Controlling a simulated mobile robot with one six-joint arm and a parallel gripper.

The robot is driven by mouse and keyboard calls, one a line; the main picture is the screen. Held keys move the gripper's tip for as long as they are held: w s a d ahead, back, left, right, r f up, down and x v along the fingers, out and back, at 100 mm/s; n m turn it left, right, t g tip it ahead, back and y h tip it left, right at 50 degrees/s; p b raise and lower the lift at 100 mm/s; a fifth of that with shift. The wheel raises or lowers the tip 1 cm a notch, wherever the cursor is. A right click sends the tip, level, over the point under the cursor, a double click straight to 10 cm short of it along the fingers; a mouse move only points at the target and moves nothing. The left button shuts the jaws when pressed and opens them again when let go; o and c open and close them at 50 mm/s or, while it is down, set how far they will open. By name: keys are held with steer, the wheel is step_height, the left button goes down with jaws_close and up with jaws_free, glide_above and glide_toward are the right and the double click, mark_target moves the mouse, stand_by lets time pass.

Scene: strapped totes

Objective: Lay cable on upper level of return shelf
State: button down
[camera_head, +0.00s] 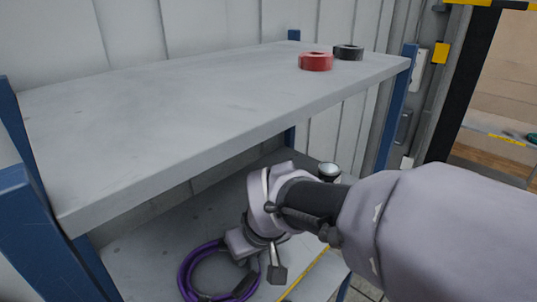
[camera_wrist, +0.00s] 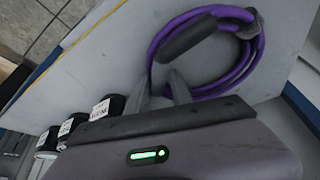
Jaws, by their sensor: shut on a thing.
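A coiled purple cable (camera_head: 183,270) with black sections is at the lower level (camera_head: 140,248) of the blue-and-grey return shelf. My gripper (camera_head: 252,268) reaches under the upper level and is shut on the coil's near side. In the wrist view the fingers (camera_wrist: 168,92) close on the coil (camera_wrist: 215,12) beside a black section. The coil lies over a grey shelf surface; I cannot tell whether it touches it. The upper level (camera_head: 170,105) is a flat grey board above my gripper.
A red tape roll (camera_head: 315,61) and a black tape roll (camera_head: 348,52) sit at the upper level's right end; its left and middle are bare. A silver-topped object (camera_head: 329,171) stands behind my wrist. Several black items with white labels (camera_wrist: 100,109) show at left in the wrist view.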

steer(key=c, duration=1.1)
jaws_free()
steer(key=shift+r, duration=0.2)
steer(key=p+v, duration=0.3)
steer(key=v, duration=0.2)
steer(key=shift+s+d+r, duration=0.1)
steer(key=shift+r, duration=0.25)
steer(key=s+d+r+m, duration=0.1)
steer(key=s+d+m, duration=0.2)
steer(key=s+d, duration=0.1)
steer(key=s+d+r+m+t, duration=0.1)
steer(key=s+d+m, duration=0.3)
steer(key=d, duration=0.1)
steer(key=s+d+r+m+t+p, duration=0.1)
steer(key=s+d+m, duration=0.2)
steer(key=s+d, duration=0.1)
steer(key=shift+s+d+r+m+h, duration=0.15)
steer(key=shift+d+m+h, duration=0.15)
steer(key=shift+d, duration=0.4)
